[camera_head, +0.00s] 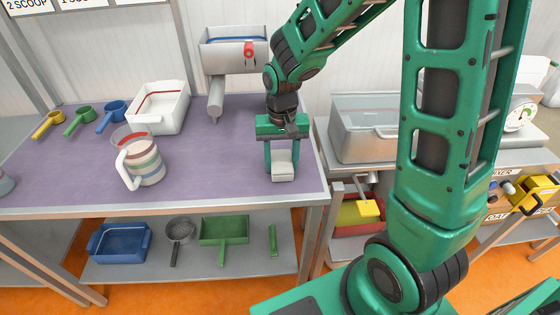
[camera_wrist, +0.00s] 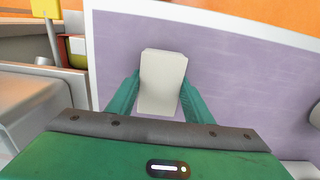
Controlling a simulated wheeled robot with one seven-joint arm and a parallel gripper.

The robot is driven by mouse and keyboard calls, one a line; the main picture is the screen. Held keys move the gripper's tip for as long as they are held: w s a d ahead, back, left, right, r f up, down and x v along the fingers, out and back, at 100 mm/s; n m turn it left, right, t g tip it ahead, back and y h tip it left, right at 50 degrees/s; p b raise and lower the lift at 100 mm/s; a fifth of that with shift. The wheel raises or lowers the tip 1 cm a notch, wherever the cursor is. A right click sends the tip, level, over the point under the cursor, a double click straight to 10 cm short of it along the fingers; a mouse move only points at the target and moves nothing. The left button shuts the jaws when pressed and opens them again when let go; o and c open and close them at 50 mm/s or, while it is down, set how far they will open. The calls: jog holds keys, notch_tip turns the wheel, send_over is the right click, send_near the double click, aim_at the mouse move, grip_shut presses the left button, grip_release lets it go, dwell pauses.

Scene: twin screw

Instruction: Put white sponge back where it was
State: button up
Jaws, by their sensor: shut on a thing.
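The white sponge (camera_head: 283,170) is a small pale block between the fingers of my gripper (camera_head: 282,160), at the right end of the purple-topped table (camera_head: 220,175). In the wrist view the sponge (camera_wrist: 162,82) stands between the two green fingers of my gripper (camera_wrist: 160,100), which is shut on it. The purple surface lies behind it in that view. I cannot tell whether the sponge touches the table or is held just above it.
A striped jug (camera_head: 148,165), a white bin (camera_head: 160,108) and several scoops (camera_head: 80,120) stand on the table's left half. A grey dispenser (camera_head: 235,55) is behind. The shelf below holds a blue tray (camera_head: 120,243) and green dustpan (camera_head: 223,231). A metal sink (camera_head: 365,130) is right.

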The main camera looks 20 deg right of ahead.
aim_at(281, 160)
jog(key=o, duration=1)
jog(key=shift+f, duration=0.1)
notch_tip(281, 160, up, 12)
jog(key=s+d+m, duration=0.1)
jog(key=s+d, duration=0.4)
jog(key=s, duration=0.2)
jog(key=s+d+m, duration=0.1)
jog(key=s+d, duration=0.5)
jog(key=s, duration=0.2)
jog(key=s+d, duration=0.6)
jog(key=s, duration=0.2)
jog(key=shift+s+d+m, duration=0.1)
jog(key=shift+d+m, duration=0.05)
jog(key=shift+m, duration=0.25)
